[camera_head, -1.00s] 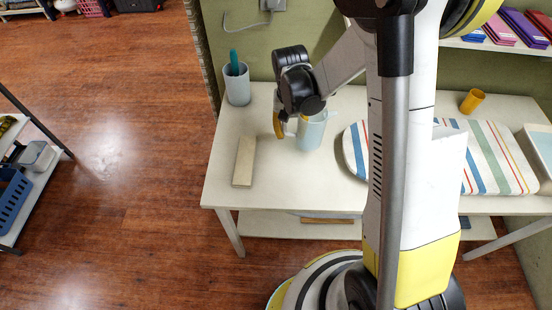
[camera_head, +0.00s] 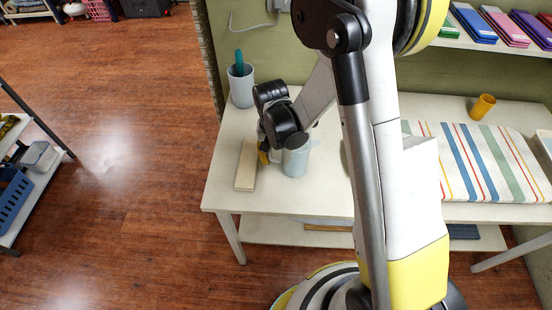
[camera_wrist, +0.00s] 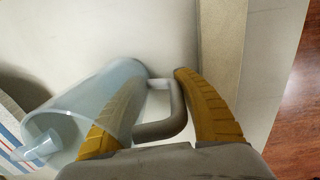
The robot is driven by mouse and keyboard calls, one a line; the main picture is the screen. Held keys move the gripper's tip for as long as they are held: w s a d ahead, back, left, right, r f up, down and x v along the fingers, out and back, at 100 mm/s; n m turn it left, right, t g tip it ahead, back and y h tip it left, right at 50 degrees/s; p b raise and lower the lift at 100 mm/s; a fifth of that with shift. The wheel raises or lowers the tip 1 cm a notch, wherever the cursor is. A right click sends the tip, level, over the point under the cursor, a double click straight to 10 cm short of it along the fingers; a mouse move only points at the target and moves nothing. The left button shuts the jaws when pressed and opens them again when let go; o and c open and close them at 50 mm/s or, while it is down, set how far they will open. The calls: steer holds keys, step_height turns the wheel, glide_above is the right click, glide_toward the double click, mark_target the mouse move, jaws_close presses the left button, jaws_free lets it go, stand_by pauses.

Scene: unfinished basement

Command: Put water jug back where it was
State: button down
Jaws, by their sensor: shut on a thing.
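The water jug (camera_head: 296,161) is light blue and translucent, with a pale handle. In the head view it is upright at the left part of the white table (camera_head: 222,180), just right of the wooden block; I cannot tell whether its base touches the table. In the wrist view the jug (camera_wrist: 95,105) shows at left with its spout toward the lower left. My gripper (camera_head: 264,155) is shut on the jug's handle, its yellow fingers (camera_wrist: 182,115) on either side of it. My wrist hides part of the jug in the head view.
A wooden block (camera_head: 246,166) lies left of the jug. A grey cup (camera_head: 241,88) with a teal item stands at the back left. A striped board (camera_head: 480,165) and a yellow cup (camera_head: 483,106) are at right.

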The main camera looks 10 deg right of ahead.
steer(key=shift+f, duration=0.2)
steer(key=c, duration=0.9)
jaws_free()
steer(key=shift+r, duration=0.1)
steer(key=shift+r, duration=0.1)
steer(key=r+p, duration=0.1)
steer(key=r, duration=0.3)
steer(key=r+p, duration=0.2)
steer(key=r, duration=0.2)
steer(key=r+p, duration=0.1)
steer(key=r, duration=0.3)
steer(key=shift+a+r, duration=0.15)
steer(key=shift+a, duration=0.1)
steer(key=shift+s+d+r+n+t+y, duration=0.1)
steer(key=shift+s+d+r+n+t, duration=0.8)
steer(key=shift+s+r, duration=1.75)
steer(key=shift+s+d+r+n+t+y, duration=0.1)
steer(key=shift+s+d+r+n+t, duration=0.2)
steer(key=shift+s+d+r+t, duration=1.7)
steer(key=shift+s+d+r+n+t+y, duration=0.1)
steer(key=shift+s+r+n+t, duration=0.6)
steer(key=shift+s+r, duration=2.6)
steer(key=shift+w+r, duration=0.65)
steer(key=shift+w, duration=0.05)
